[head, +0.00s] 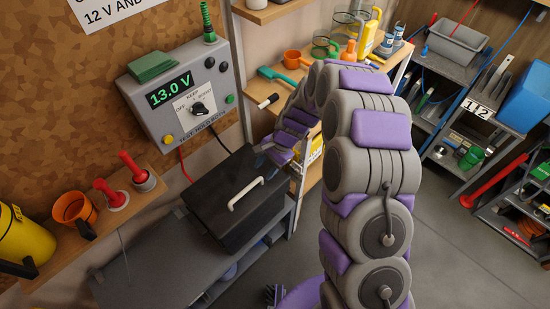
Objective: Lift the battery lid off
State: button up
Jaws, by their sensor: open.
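The battery lid (220,204) is a dark, flat cover on a black box on the grey bench at centre left. A cream bar handle (246,193) stands up from its top. The lid appears seated on the box. My arm arches over from the right and comes down behind the box. My gripper (265,158) is small in view near the lid's back right edge, apart from the handle. It is open and holds nothing visible. Its fingertips are partly hidden, and I cannot tell whether they touch the lid.
A grey test panel (187,97) reading 13.0 V hangs behind the box, with red and black cables running down. A wooden ledge (112,214) with red-handled tools is at left. Cluttered shelves (285,85) stand behind my arm. The bench (150,262) front left is clear.

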aim_at(259, 178)
jog(key=x, duration=0.2)
jog(key=b+x, duration=0.1)
jog(key=x, duration=0.2)
jog(key=shift+a, duration=0.5)
jog(key=shift+s+f, duration=0.15)
jog(key=shift+f, duration=0.25)
jog(key=shift+d+f, duration=0.4)
jog(key=shift+f, duration=0.05)
jog(key=shift+a+f, duration=0.1)
jog(key=shift+a, duration=0.65)
jog(key=c, duration=0.3)
jog(key=shift+d, duration=0.55)
grip_shut()
jog(key=shift+a, duration=0.25)
jog(key=shift+c, duration=1.5)
grip_release()
grip_shut()
